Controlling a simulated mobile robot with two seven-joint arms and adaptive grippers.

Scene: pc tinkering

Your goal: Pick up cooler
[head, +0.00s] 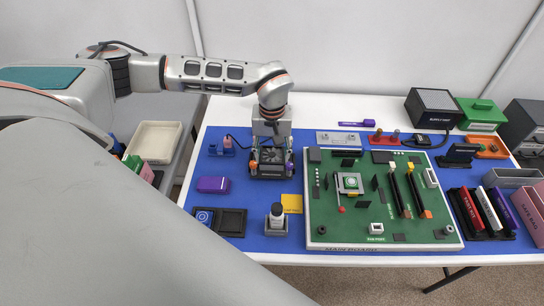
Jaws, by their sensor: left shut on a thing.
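The cooler (272,158) is a dark square fan block on the blue mat, left of the green motherboard (325,220). My left gripper (271,150) comes down over it from above and is shut on it. The fingers sit at the cooler's sides and partly hide it. I cannot tell whether the cooler touches the mat. The board's socket (349,183), with a pale frame and a green centre, is to the right of the cooler. My right gripper does not show.
A purple box (213,184), a dark tray (231,223), a small bottle (276,212) and a yellow note (292,204) lie near the cooler. Upright sticks (397,190) stand on the board. A black power supply (433,105) and several bins are at the right.

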